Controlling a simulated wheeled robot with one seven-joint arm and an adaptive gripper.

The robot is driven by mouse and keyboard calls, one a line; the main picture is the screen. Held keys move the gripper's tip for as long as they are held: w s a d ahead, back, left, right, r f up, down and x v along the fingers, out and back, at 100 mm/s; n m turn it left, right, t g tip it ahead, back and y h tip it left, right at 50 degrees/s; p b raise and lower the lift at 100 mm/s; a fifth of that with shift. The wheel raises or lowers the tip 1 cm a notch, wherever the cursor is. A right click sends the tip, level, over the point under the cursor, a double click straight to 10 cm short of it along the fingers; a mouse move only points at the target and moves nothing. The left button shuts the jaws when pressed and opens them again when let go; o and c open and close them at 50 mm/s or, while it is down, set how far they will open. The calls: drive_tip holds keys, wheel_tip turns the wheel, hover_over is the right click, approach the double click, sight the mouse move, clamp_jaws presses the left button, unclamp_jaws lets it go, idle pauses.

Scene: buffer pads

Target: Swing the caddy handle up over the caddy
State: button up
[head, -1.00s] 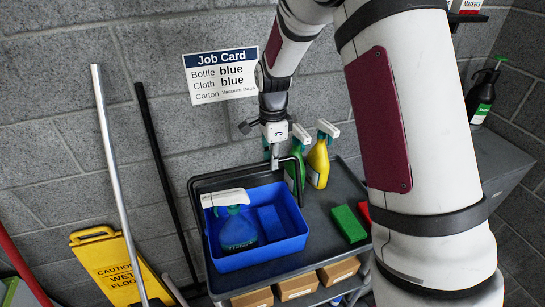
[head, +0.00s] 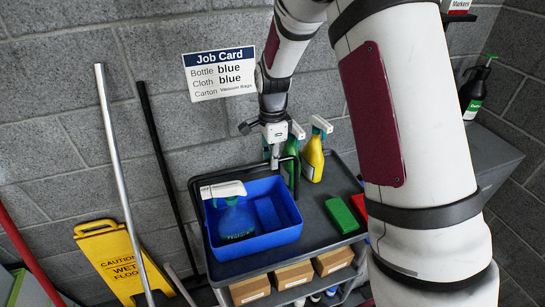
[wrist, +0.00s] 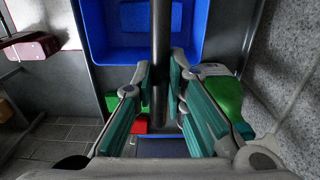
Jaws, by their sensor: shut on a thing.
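The blue caddy (head: 252,243) stands on the dark cart top. A blue spray bottle (head: 236,222) with a white head and a blue cloth (head: 268,214) are in it. The caddy handle is a dark bar (wrist: 160,30) that runs between my fingers and across the caddy's interior in the wrist view. My gripper (wrist: 161,78) is shut on this bar. In the head view my gripper (head: 275,163) is just behind the caddy's back right, and its fingers are hard to make out. The caddy (wrist: 110,45) also shows at the top of the wrist view.
A green spray bottle (head: 292,170) stands close to my gripper, with a yellow one (head: 313,160) beside it. Green (head: 341,214) and red (head: 360,205) pads lie right of the caddy. Cartons (head: 293,275) sit on the lower shelf. The wall is close behind the cart.

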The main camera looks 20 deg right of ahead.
drive_tip(key=shift+s+r+p, duration=0.1)
drive_tip(key=shift+s+p, duration=0.55)
drive_tip(key=shift+s, duration=0.95)
drive_tip(key=o, duration=0.7)
drive_tip(key=shift+c, duration=0.2)
wheel_tip(320, 180, up, 7)
